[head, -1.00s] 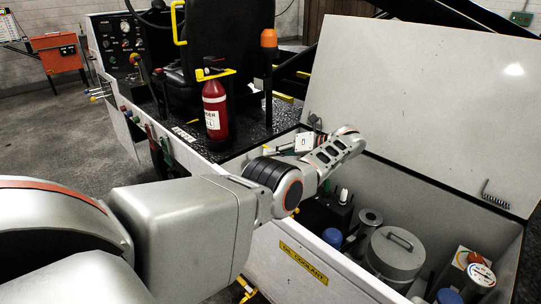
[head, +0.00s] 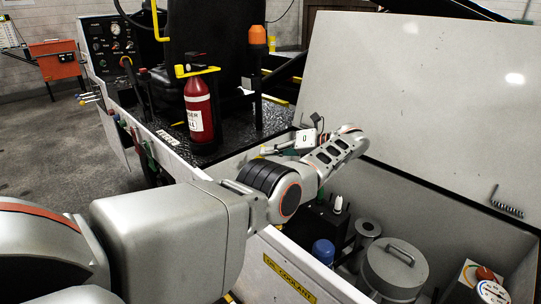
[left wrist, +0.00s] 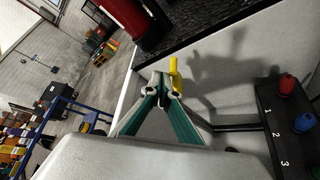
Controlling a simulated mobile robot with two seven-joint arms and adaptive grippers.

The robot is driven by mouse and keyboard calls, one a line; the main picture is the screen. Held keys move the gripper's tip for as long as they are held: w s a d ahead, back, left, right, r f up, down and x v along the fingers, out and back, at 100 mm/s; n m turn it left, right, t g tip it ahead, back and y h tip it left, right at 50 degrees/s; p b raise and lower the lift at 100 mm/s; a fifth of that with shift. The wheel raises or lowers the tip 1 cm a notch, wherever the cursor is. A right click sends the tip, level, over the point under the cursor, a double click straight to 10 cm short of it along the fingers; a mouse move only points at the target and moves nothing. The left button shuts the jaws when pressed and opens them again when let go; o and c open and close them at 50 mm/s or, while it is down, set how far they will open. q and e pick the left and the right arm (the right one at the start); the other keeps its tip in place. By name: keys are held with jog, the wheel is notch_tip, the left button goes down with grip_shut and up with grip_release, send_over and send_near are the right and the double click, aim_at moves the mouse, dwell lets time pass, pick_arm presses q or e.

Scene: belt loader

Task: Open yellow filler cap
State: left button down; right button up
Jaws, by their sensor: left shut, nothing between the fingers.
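My left gripper (head: 282,151) reaches over the near wall of the open loader compartment (head: 397,190). In the left wrist view its green-sided fingers (left wrist: 163,94) come together at the tips, shut and empty. A slim yellow part (left wrist: 174,74) stands upright just beyond the fingertips against the pale wall. It may be the yellow filler cap or its handle; I cannot tell whether the fingers touch it. In the head view the gripper and wrist mostly hide that spot. My right gripper is not in view.
The raised white lid (head: 430,110) stands behind the compartment. A red extinguisher (head: 200,110) stands left of the gripper. A numbered black panel (left wrist: 282,125) is right in the wrist view.

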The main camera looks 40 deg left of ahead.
pick_arm(q)
jog(key=shift+w, duration=0.1)
jog(key=shift+r, duration=0.1)
dwell(0.4)
notch_tip(320, 180, up, 10)
dwell(0.6)
